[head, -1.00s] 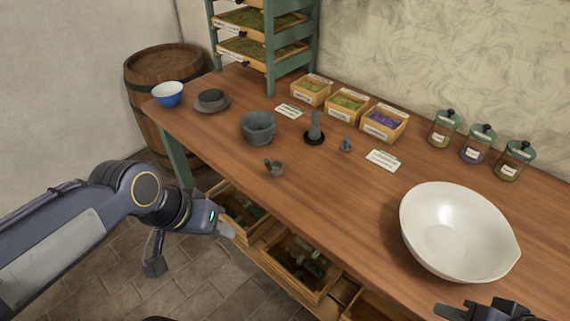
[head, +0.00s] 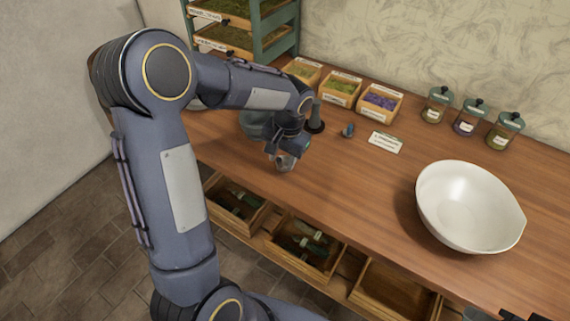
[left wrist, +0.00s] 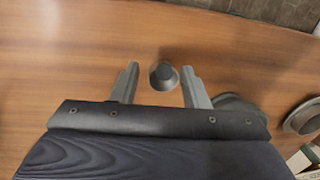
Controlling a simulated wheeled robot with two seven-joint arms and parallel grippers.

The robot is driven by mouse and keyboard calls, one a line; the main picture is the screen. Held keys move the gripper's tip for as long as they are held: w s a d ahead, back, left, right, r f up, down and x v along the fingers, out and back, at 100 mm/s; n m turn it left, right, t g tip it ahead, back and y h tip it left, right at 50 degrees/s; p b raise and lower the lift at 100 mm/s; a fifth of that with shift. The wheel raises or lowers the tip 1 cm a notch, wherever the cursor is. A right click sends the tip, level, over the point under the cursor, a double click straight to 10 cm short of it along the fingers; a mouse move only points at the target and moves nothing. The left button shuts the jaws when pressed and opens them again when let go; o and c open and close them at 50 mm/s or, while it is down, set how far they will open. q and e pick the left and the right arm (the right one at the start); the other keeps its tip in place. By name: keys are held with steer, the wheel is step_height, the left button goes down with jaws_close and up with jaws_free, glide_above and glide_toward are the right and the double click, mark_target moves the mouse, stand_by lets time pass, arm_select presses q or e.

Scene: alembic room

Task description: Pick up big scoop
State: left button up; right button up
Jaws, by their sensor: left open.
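The big scoop, a small grey cup (head: 285,163), stands on the wooden table near its front edge, partly covered by my left gripper (head: 280,152) in the head view. In the left wrist view the scoop (left wrist: 163,77) shows from above between the two open fingers of my left gripper (left wrist: 160,73), with wood on both sides of it. No contact shows. Only a dark bit of my right gripper (head: 515,314) shows at the bottom right corner; its fingers cannot be made out.
A grey mortar (head: 254,122) stands behind my left arm, partly hidden. A pestle (head: 316,120), small blue-grey piece (head: 348,130), label card (head: 385,142) and white bowl (head: 465,210) are to the right. Open drawers (head: 300,245) lie below the table edge.

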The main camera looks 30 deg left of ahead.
arm_select(q)
steer(key=f, duration=0.4)
steer(key=shift+a+f+p, duration=0.3)
steer(key=shift+a+p, duration=0.05)
steer(key=shift+a, duration=0.05)
steer(key=shift+s, duration=0.1)
jaws_close()
